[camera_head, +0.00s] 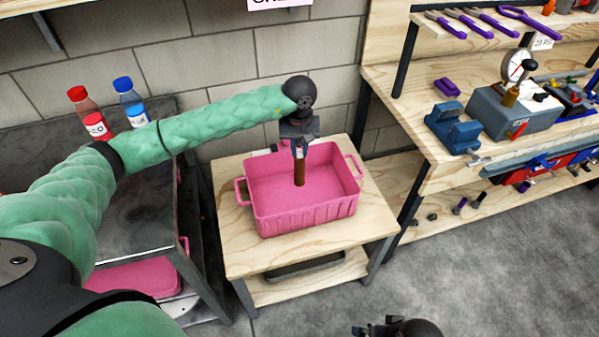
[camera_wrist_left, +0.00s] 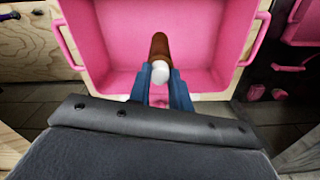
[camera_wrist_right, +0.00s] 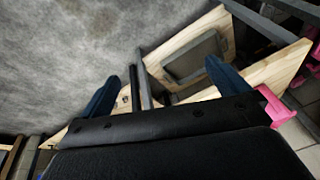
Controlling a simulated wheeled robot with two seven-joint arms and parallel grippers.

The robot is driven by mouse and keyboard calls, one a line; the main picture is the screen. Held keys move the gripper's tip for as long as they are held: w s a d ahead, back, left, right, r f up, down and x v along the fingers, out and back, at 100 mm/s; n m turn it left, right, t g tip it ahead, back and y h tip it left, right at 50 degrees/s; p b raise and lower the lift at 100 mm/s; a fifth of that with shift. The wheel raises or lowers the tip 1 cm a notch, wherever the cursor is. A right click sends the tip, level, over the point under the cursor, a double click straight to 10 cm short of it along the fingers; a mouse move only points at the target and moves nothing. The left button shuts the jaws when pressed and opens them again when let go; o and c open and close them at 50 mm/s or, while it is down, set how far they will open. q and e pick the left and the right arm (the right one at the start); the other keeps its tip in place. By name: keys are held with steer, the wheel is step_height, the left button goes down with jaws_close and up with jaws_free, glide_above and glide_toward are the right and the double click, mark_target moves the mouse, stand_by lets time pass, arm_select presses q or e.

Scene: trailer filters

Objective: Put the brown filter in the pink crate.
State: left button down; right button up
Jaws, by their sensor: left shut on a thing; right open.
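The brown filter (camera_head: 299,172) hangs upright from my left gripper (camera_head: 299,149), over the inside of the pink crate (camera_head: 307,223). The left gripper is shut on the filter's white top end, which shows between the blue fingers in the left wrist view (camera_wrist_left: 160,73). The filter's brown body (camera_wrist_left: 159,46) points down into the crate; I cannot tell whether its lower end touches the crate floor. The crate looks otherwise empty and stands on a small wooden table. My right gripper (camera_wrist_right: 160,82) is open and empty, low at the bottom edge of the head view.
The wooden table (camera_head: 243,249) has a lower shelf with a dark tray. A dark bench (camera_head: 140,240) with a red bottle (camera_head: 85,112) and a blue bottle (camera_head: 130,102) stands left. A workbench (camera_head: 440,155) with tools stands right. Grey floor in front is clear.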

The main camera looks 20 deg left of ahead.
mark_target(300, 167)
arm_select(q)
step_height(300, 167, down, 5)
steer(key=shift+r+p, duration=0.1)
steer(key=shift+p, duration=0.45)
step_height(300, 167, down, 3)
steer(key=shift+r+p, duration=0.1)
steer(key=shift+p, duration=0.35)
steer(key=shift+f, duration=0.35)
arm_select(e)
steer(key=shift+g+h, duration=0.4)
steer(key=shift+g, duration=0.1)
steer(key=d+r, duration=0.1)
steer(key=s+d+r, duration=0.1)
steer(key=d+r, duration=0.1)
steer(key=shift+s+r, duration=0.2)
steer(key=shift+r, duration=0.05)
steer(key=shift+f, duration=0.1)
arm_select(q)
steer(key=shift+f, duration=0.1)
steer(key=c, duration=1.3)
jaws_free()
arm_select(e)
steer(key=shift+w+a+f, duration=0.1)
steer(key=shift+a, duration=0.15)
